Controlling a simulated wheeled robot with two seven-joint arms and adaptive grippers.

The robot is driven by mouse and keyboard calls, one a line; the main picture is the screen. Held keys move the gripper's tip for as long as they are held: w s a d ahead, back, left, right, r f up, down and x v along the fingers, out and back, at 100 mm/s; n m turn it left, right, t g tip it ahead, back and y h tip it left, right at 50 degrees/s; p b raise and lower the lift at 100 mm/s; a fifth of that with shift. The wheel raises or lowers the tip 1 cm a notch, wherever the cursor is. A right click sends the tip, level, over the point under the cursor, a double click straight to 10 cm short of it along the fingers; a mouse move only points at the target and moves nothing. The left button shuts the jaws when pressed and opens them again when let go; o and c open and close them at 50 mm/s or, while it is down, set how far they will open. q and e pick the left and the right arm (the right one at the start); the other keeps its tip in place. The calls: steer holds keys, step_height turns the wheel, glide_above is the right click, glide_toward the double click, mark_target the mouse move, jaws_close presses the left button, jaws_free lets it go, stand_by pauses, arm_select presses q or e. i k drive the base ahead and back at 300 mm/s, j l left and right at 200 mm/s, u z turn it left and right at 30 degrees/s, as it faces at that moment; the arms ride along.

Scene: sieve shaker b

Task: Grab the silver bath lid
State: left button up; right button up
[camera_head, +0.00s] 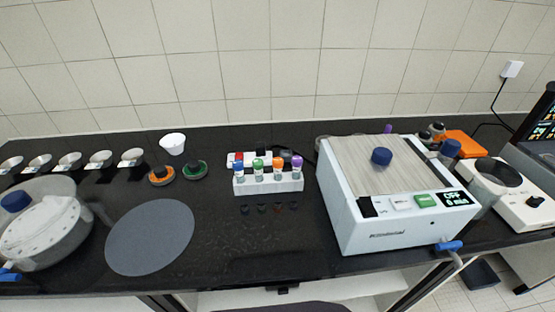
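The silver bath lid (352,172) is a flat, brushed metal plate with a round dark blue knob (381,156). It lies on top of the white boxy water bath (385,236) right of the middle of the counter. The bath's front has a green button, a small dark display and a blue-handled tap (449,246). Neither of my grippers shows in the head view.
A rack of colour-capped tubes (268,184) stands left of the bath. A grey round mat (150,237) and a round white vessel (45,232) are on the left. A white instrument (515,195) stands close on the bath's right. The black counter between rack and mat is clear.

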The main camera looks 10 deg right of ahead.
mark_target(373, 165)
steer(key=k+j+z, duration=0.15)
steer(key=z, duration=0.3)
steer(key=k+j+z, duration=0.2)
steer(key=z, duration=0.2)
steer(key=k+j+z, duration=0.25)
steer(key=z, duration=0.2)
steer(key=k+j+z, duration=0.1)
steer(key=z, duration=0.35)
steer(key=k+l, duration=0.05)
steer(key=k, duration=0.05)
